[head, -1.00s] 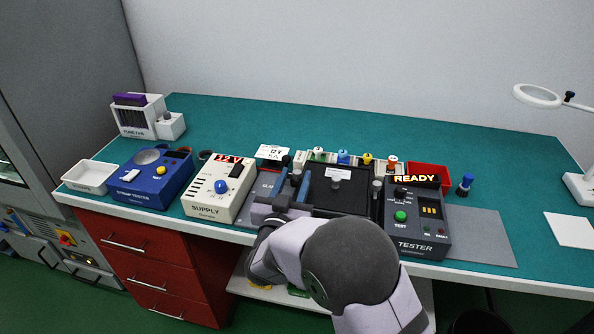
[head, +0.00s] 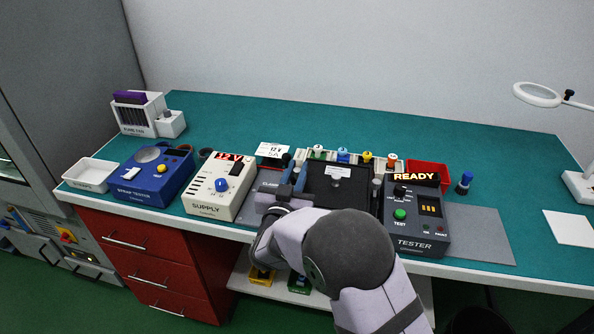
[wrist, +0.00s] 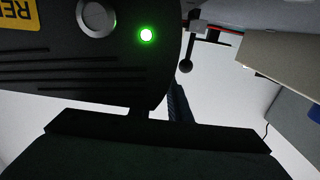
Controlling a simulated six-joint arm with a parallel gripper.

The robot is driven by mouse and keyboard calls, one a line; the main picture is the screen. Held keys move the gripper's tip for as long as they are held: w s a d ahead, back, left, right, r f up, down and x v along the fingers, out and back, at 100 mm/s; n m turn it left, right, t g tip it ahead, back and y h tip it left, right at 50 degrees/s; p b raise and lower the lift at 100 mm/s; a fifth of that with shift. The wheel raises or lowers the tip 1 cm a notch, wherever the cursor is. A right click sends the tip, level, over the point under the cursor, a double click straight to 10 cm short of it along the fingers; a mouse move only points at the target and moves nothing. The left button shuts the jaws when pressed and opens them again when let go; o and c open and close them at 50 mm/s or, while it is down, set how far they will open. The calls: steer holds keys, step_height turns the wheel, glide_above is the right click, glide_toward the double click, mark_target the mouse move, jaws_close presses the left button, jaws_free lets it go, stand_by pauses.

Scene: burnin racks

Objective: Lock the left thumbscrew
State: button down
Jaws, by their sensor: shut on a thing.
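The black fixture (head: 338,190) lies on the bench in the head view, with a small white label on its top. A grey thumbscrew (head: 376,184) stands at its right side, free of my gripper. In the wrist view a dark panel has a silver button (wrist: 95,19), a green lit lamp (wrist: 146,35) and part of a yellow label. The grip itself cannot be made out there.
The tester (head: 417,222), showing READY, stands close on the right. The cream supply box (head: 219,187) stands on the left, with the blue strap tester (head: 152,178) beyond. Several coloured-topped items and a red bin (head: 428,170) stand behind. A black ball-ended lever (wrist: 186,66) shows in the wrist view.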

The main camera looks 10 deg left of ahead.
steer(key=shift+m+h, duration=0.3)
steer(key=shift+h, duration=0.2)
steer(key=m+h, duration=0.2)
steer(key=h, duration=0.2)
steer(key=shift+a+m+g+p, duration=0.1)
steer(key=shift+m+g+p, duration=0.3)
steer(key=shift+f+m+g+h+b, duration=0.1)
steer(key=shift+m+g+h+b, duration=0.15)
steer(key=shift+m+g+h, duration=0.7)
steer(key=shift+m+g+h+b, duration=0.2)
steer(key=shift+m+h, duration=0.45)
steer(key=shift+h, duration=0.8)
steer(key=shift+m+g+h, duration=0.35)
steer(key=shift+m+h, duration=0.15)
steer(key=shift+h, duration=0.1)
steer(key=c, duration=1.7)
jaws_free()
steer(key=shift+o, duration=0.2)
steer(key=shift+s+b, duration=0.1)
steer(key=shift+b, duration=0.2)
